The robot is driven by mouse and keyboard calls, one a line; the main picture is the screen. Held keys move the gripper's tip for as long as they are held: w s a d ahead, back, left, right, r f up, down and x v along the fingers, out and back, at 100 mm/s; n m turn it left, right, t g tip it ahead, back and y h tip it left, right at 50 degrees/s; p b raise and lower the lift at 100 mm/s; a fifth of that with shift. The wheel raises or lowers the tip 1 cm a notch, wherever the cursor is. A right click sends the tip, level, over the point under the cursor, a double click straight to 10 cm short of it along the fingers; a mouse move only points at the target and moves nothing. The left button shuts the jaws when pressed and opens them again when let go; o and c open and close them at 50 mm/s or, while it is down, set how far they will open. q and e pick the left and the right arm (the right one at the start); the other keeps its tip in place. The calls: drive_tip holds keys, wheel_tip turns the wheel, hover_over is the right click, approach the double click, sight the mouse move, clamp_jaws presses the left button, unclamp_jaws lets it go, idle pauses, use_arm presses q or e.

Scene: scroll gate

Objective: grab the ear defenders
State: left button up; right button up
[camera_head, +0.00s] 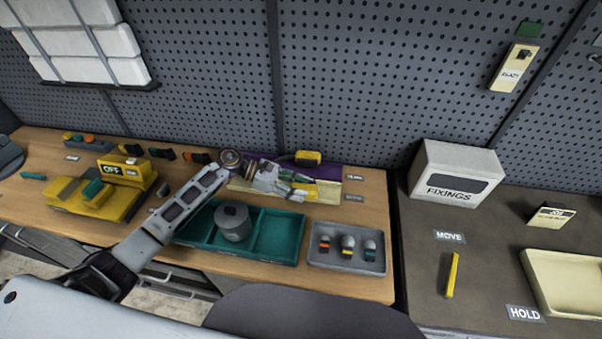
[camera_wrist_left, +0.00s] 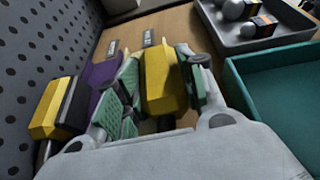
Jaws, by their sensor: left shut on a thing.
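My left gripper (camera_head: 291,186) reaches over the back of the wooden bench. In the left wrist view its green-padded fingers (camera_wrist_left: 158,88) are shut on a yellow piece (camera_wrist_left: 165,78), which looks like a cup of the ear defenders. A second yellow piece with a black band (camera_wrist_left: 60,106) lies beside it, close to the pegboard; it also shows in the head view (camera_head: 308,157). Whether a band joins the two pieces is hidden by the gripper. A purple patch (camera_wrist_left: 98,72) shows between them. My right gripper is not in view.
A teal tray (camera_head: 275,238) with a grey pot (camera_head: 233,221) is in front of the gripper. A grey tray (camera_head: 346,254) holds three small bulb-like items. A yellow device marked OFF (camera_head: 97,196) stands left. The pegboard (camera_head: 200,80) closes the back.

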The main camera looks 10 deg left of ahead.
use_arm(q)
drive_tip(key=shift+s+r, duration=0.1)
drive_tip(key=shift+r, duration=0.05)
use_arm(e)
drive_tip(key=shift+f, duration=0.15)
use_arm(q)
drive_tip(key=shift+s+r+b, duration=0.2)
drive_tip(key=shift+s+b, duration=0.05)
drive_tip(key=shift+b, duration=0.1)
wheel_tip(320, 180, up, 10)
drive_tip(key=shift+f+b, duration=0.2)
drive_tip(key=shift+b, duration=0.6)
drive_tip(key=s+b, duration=0.1)
drive_tip(key=s, duration=0.5)
drive_tip(key=s+r+b, duration=0.1)
drive_tip(key=s+b, duration=0.1)
drive_tip(key=s, duration=0.4)
drive_tip(key=s+b, duration=0.1)
drive_tip(key=s, duration=0.6)
drive_tip(key=shift+s+r+b, duration=0.1)
drive_tip(key=shift+r+b, duration=0.05)
drive_tip(key=shift+b, duration=0.25)
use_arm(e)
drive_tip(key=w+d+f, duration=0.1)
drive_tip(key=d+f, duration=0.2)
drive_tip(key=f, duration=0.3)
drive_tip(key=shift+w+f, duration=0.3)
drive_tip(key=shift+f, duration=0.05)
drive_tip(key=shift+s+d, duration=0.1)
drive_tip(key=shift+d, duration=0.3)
